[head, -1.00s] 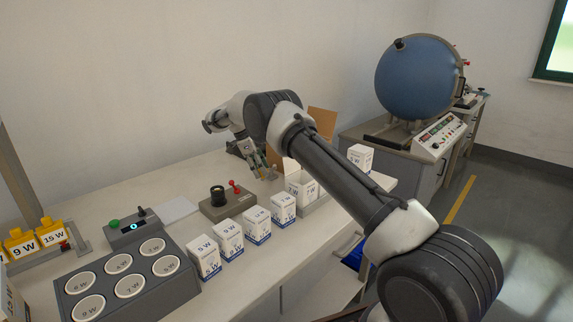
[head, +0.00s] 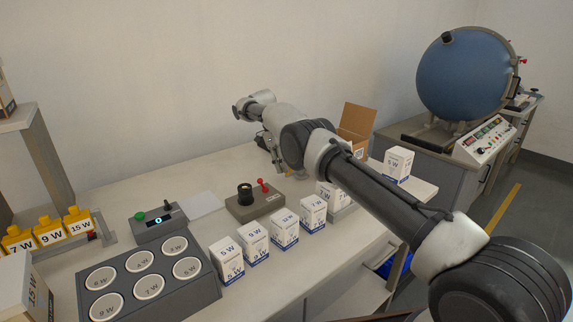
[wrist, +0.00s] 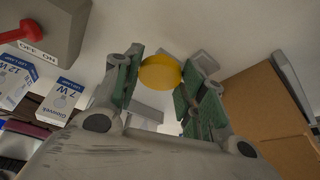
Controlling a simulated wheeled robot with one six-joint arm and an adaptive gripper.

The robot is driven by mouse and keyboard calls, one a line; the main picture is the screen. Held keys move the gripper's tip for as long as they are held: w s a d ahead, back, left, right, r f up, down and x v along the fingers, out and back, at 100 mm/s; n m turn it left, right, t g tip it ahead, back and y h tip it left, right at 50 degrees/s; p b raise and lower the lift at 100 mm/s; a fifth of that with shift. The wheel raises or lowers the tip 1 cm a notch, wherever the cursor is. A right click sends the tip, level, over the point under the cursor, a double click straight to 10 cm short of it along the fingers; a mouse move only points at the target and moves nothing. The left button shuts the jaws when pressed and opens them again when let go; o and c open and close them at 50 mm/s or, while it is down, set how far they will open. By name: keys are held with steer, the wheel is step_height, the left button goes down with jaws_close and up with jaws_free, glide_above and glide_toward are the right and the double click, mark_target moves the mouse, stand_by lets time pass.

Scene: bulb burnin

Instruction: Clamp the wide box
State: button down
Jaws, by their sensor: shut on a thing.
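My gripper (wrist: 158,82) shows in the wrist view with green-padded fingers on both sides of a yellow round piece (wrist: 160,72), closed on it. Grey parts (wrist: 205,63) show around and behind this piece; I cannot tell what they belong to. In the head view my gripper is mostly hidden behind my arm, near the back of the bench. An open brown cardboard box (head: 356,122) stands just right of it in the head view, and a brown box side (wrist: 262,108) shows at right in the wrist view. I cannot tell which box is the wide one.
A row of white lamp boxes (head: 255,243) stands along the bench front. A socket block with a red lever (head: 255,205) is behind them. A six-hole tray (head: 205,290) and yellow-topped blocks (head: 48,231) are at left. A blue sphere (head: 463,75) stands at right.

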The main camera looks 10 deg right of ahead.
steer(key=shift+r, duration=0.1)
steer(key=c, duration=0.8)
jaws_free()
steer(key=shift+s, duration=0.1)
